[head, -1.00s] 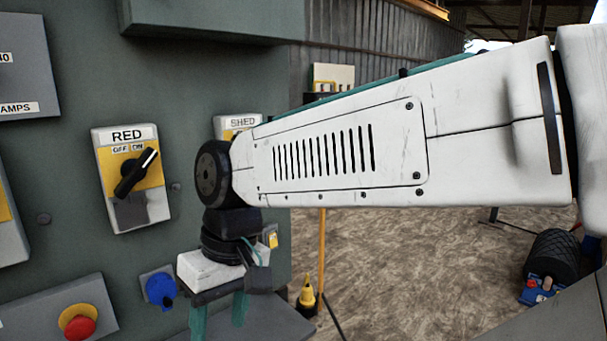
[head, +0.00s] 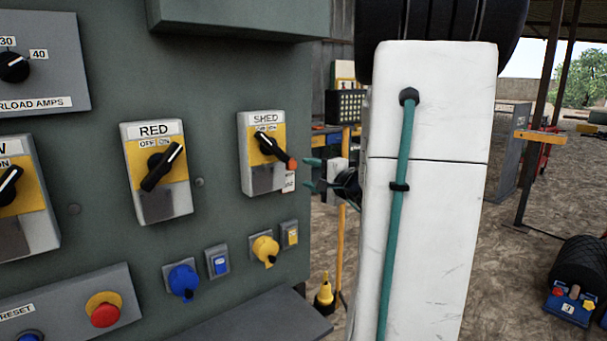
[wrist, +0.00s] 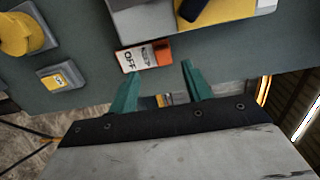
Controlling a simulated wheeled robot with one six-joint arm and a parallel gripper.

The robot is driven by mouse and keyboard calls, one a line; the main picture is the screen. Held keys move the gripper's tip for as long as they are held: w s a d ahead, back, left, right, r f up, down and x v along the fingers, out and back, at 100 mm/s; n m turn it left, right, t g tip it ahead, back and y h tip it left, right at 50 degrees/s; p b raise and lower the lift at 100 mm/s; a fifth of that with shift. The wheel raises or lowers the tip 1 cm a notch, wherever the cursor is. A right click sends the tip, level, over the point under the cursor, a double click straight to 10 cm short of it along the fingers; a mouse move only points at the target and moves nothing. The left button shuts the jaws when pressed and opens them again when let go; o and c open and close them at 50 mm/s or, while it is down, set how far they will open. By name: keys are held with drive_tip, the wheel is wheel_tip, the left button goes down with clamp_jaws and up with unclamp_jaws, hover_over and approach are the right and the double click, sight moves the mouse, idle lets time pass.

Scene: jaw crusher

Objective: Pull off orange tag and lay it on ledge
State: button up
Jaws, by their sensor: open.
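The orange tag (head: 291,164) hangs at the SHED switch (head: 262,152), by the tip of its black handle. Its lower part is white with small print. In the wrist view the tag (wrist: 162,52) shows an orange end and a white end reading OFF. My gripper (head: 308,175) is open, with green fingers pointing at the panel just right of the tag. In the wrist view my gripper (wrist: 160,73) has the tag just beyond its fingertips, nearer the left finger, with nothing between them. The grey ledge (head: 265,320) juts out below the panel.
The RED switch (head: 157,172) is left of the SHED switch. Blue (head: 182,281) and yellow (head: 265,250) round fittings sit below, above the ledge. A red button (head: 104,312) is at lower left. The ledge's visible top looks clear.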

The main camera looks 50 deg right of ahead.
sight(294, 166)
drive_tip(key=shift+h, duration=0.3)
drive_tip(key=w, duration=0.2)
drive_tip(key=w+d, duration=0.1)
drive_tip(key=w, duration=0.2)
drive_tip(key=w+d, duration=0.1)
drive_tip(key=w, duration=0.1)
drive_tip(key=shift+w+d+r, duration=0.1)
drive_tip(key=shift+w, duration=0.15)
drive_tip(key=shift+c, duration=0.3)
drive_tip(key=c, duration=1)
drive_tip(key=shift+s, duration=0.15)
drive_tip(key=shift+s+a, duration=0.2)
drive_tip(key=shift+s, duration=0.55)
drive_tip(key=shift+s+a, duration=0.15)
drive_tip(key=shift+s, duration=0.55)
drive_tip(key=shift+s+a, duration=0.2)
drive_tip(key=shift+s, duration=0.7)
